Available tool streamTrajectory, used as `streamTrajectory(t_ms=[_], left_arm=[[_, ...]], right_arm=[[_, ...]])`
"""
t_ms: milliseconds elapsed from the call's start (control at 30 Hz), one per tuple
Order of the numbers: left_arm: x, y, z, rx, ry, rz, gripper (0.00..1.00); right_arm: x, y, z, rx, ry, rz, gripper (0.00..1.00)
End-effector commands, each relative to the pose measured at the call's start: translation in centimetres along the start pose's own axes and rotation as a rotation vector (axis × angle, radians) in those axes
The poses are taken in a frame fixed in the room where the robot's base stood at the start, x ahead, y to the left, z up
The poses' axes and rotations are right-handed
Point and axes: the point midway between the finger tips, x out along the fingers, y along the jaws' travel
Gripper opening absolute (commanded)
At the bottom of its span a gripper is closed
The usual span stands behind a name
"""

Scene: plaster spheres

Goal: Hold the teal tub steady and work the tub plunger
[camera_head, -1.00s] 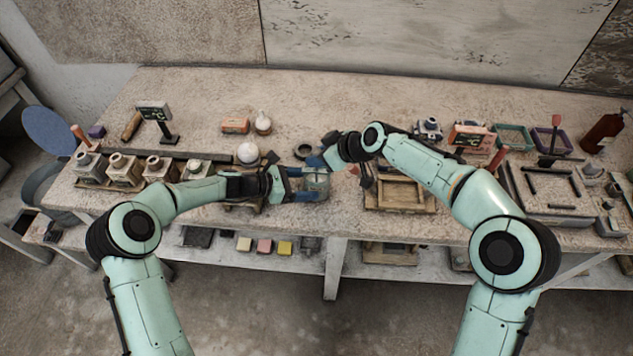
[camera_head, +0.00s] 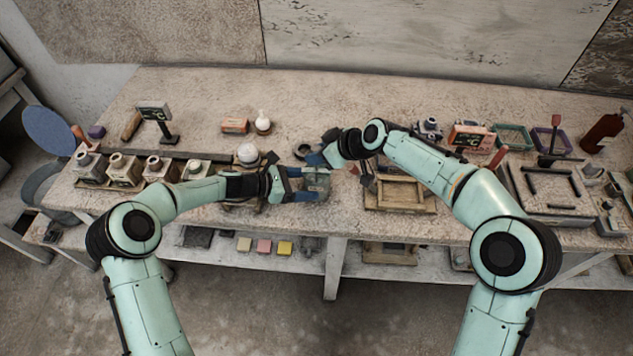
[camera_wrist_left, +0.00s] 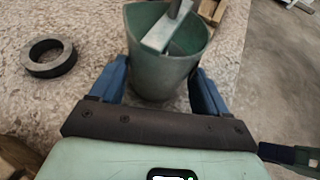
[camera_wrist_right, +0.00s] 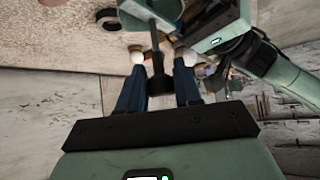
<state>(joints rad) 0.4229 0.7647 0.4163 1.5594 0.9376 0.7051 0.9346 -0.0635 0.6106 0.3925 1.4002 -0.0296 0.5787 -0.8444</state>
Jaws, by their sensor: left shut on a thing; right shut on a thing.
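The teal tub (camera_head: 317,184) stands near the table's front edge. My left gripper (camera_head: 309,190) is shut on it, with one blue finger on each side of its wall. In the left wrist view the tub (camera_wrist_left: 165,70) is open at the top, and the grey plunger (camera_wrist_left: 162,35) stands inside it, its shaft leaning out. My right gripper (camera_head: 314,164) is above the tub, shut on the plunger's upper end. In the right wrist view the dark plunger handle (camera_wrist_right: 158,82) is between the blue fingers. The plunger's foot is hidden there.
A dark ring (camera_wrist_left: 47,58) lies on the table beside the tub. A white sphere (camera_head: 248,153) stands to the left and a wooden frame (camera_head: 402,193) to the right. The back middle of the table is clear.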

Motion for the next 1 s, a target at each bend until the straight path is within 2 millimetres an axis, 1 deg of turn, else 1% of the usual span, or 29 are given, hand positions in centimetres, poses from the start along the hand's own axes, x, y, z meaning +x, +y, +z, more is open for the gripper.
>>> streamTrajectory(t_ms=[100,700,1000], left_arm=[[0.1,-0.1,-0.1,0.0,0.0,-0.004,0.45],[0.1,-0.2,-0.1,0.003,0.0,-0.006,0.45],[0.1,-0.2,-0.1,0.002,0.0,-0.006,0.45]], right_arm=[[0.6,-0.1,0.7,0.002,-0.005,-0.004,0.07],[2.3,-0.1,2.6,0.003,-0.009,-0.007,0.07],[2.6,-0.1,2.9,0.002,-0.008,-0.006,0.07]])
